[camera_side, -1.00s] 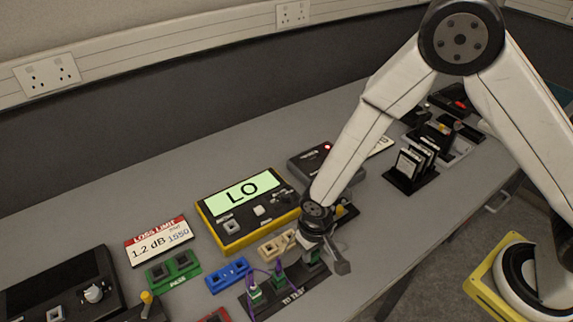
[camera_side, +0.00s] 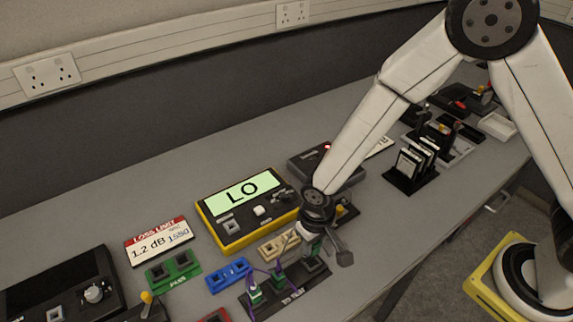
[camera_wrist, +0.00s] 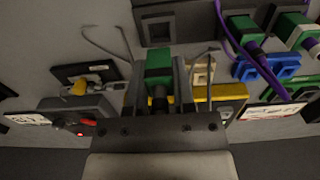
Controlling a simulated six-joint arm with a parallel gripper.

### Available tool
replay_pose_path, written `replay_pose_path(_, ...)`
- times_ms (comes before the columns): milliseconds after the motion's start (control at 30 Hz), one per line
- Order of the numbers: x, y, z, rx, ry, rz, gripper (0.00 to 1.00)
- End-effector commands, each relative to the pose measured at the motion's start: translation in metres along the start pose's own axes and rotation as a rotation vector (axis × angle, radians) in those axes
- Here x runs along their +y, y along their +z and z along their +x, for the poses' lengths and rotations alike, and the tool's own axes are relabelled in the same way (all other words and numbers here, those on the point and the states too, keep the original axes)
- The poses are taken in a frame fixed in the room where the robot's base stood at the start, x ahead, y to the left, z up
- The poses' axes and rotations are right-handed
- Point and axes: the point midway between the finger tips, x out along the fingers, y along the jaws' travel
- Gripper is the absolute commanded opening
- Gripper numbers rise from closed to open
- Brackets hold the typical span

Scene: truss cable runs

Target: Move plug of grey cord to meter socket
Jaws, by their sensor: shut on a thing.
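My gripper (camera_wrist: 160,85) is shut on a green plug (camera_wrist: 158,62), which points away from the wrist. In the side view my gripper (camera_side: 312,238) holds the plug (camera_side: 316,250) just above the black TO TEST strip (camera_side: 291,294). An empty square socket (camera_side: 313,265) shows in the strip below it; it also shows in the wrist view (camera_wrist: 159,29). Thin grey cord (camera_wrist: 103,48) shows beside the fingers; its full run is hidden. The yellow meter (camera_side: 235,243) reads LO and has a square meter socket (camera_side: 231,226) at its front left, apart from the plug.
Two green plugs with purple cords (camera_side: 255,292) stand in the strip. A beige block (camera_side: 279,245), a blue block (camera_side: 228,274) and a green PASS block (camera_side: 173,270) lie near the meter. A loss-limit sign (camera_side: 160,242) stands left. The table behind the meter is clear.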

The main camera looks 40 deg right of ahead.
Motion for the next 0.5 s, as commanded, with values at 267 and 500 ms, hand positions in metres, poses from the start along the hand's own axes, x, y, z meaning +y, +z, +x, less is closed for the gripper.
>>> replay_pose_path(267,0.000,0.000,0.000,0.000,0.000,0.000,0.00)
replay_pose_path(500,-0.006,-0.010,-0.001,0.001,0.000,0.000,0.00)
